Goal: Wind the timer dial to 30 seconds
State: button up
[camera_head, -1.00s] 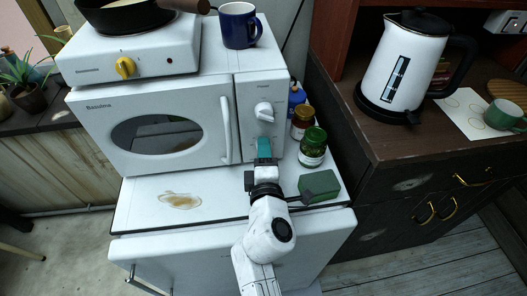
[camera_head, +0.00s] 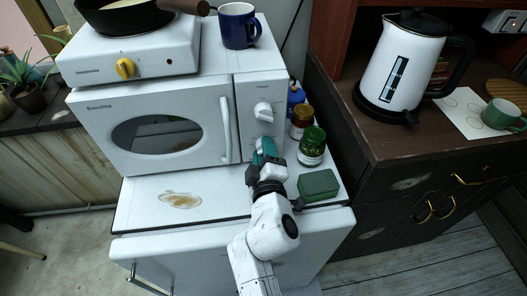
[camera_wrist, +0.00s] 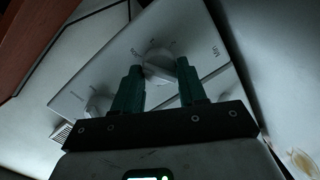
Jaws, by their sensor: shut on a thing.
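The white microwave (camera_head: 165,100) has a control panel on its right side with two white dials. The upper dial (camera_head: 264,111) shows clearly in the head view. The lower dial, the timer, is mostly hidden behind my gripper (camera_head: 264,152). In the wrist view my gripper (camera_wrist: 159,66) has its teal fingers at either side of a white dial (camera_wrist: 158,54) and is shut on it. The other dial (camera_wrist: 98,101) shows lower left in that view. The small marks around the dials are too faint to read.
A green block (camera_head: 318,186), a green-lidded jar (camera_head: 312,146) and a brown jar (camera_head: 301,122) stand right of my gripper. A brown stain (camera_head: 180,200) marks the white top at left. A hotplate (camera_head: 130,55) and blue mug (camera_head: 239,25) sit on the microwave.

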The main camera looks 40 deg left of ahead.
jog(key=o, duration=1)
jog(key=shift+o, duration=0.2)
jog(key=shift+d, duration=0.1)
jog(key=p+v, duration=0.1)
jog(key=v, duration=0.9)
jog(key=shift+s+d+p, duration=0.25)
jog(key=shift+p, duration=0.15)
